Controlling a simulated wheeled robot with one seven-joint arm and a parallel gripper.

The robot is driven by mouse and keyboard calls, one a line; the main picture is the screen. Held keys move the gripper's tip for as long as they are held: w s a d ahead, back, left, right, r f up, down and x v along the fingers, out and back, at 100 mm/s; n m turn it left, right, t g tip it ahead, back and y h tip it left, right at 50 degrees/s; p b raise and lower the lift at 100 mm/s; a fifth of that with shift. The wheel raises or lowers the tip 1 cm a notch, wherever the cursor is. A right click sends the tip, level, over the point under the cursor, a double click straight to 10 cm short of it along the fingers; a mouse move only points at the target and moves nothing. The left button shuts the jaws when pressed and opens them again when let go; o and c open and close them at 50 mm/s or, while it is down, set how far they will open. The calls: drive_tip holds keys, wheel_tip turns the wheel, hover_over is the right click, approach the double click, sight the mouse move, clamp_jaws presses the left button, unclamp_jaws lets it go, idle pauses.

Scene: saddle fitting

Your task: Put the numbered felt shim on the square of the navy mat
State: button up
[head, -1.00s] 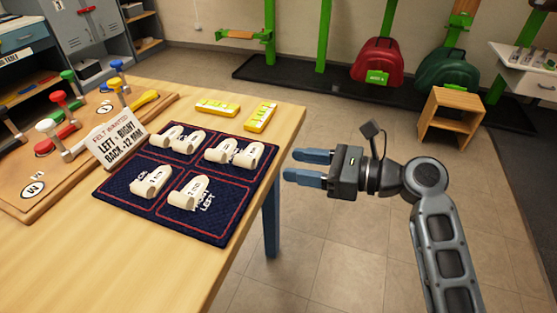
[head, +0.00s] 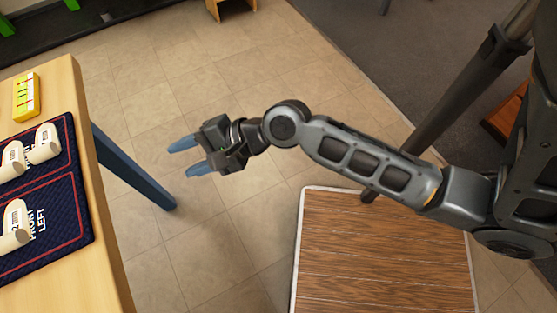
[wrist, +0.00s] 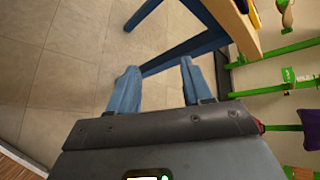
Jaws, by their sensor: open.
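The navy mat (head: 62,222) with red-outlined squares lies on the wooden table at the left edge of the head view, partly cut off. The visible square reads "FRONT LEFT". Several cream felt shims rest on it: one (head: 15,222) on the front square and two (head: 44,143) on the square behind. Their numbers are too small to read. My gripper (head: 182,157) is open and empty, to the right of the table, over the floor. In the wrist view my gripper (wrist: 157,85) shows both blue fingers apart with nothing between them.
The wooden table (head: 98,215) has blue legs (head: 135,172). A yellow level-like block (head: 27,97) lies on the table behind the mat. A brown slatted platform (head: 385,250) is at the lower right. Open tiled floor surrounds my gripper.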

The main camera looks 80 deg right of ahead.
drive_tip(key=s+a+r+n+h, duration=0.2)
drive_tip(key=s+n+h, duration=0.1)
drive_tip(key=s+n, duration=0.8)
drive_tip(key=s+a+r+n+t, duration=0.2)
drive_tip(key=s+r+n, duration=0.6)
drive_tip(key=s+n, duration=0.1)
drive_tip(key=shift+a+n, duration=0.4)
drive_tip(key=shift+n, duration=0.5)
